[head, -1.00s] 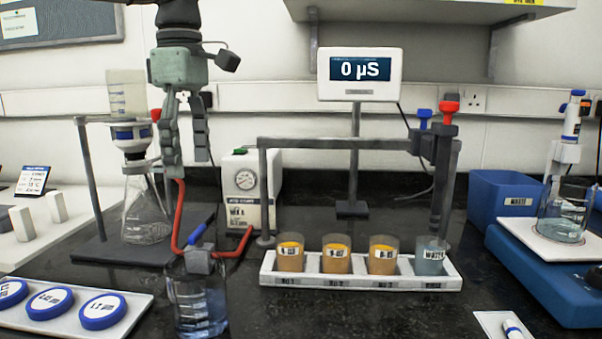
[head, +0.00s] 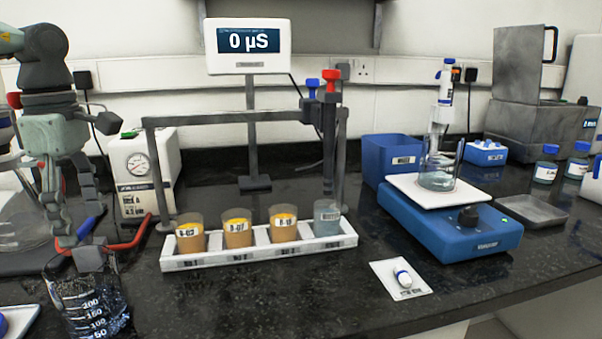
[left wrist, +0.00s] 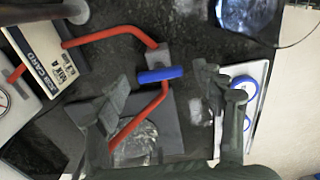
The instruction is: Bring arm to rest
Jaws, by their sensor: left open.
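My left gripper (head: 75,215) hangs at the left of the head view, its two dark fingers apart and pointing down, with nothing held. Its fingers also show in the left wrist view (left wrist: 165,95), spread either side of a blue bar (left wrist: 161,75) on a grey block, with red tubing (left wrist: 150,102). In the head view the blue bar (head: 88,227) is close beside the fingertips; whether they touch I cannot tell. A glass beaker (head: 92,308) stands just below. My right gripper is not in view.
A white rack (head: 262,251) holds several labelled cups under a grey frame. A pump box with a gauge (head: 147,177) stands behind the tubing. A blue stirrer (head: 450,230) and blue waste bin (head: 390,160) are right. The black bench front is mostly clear.

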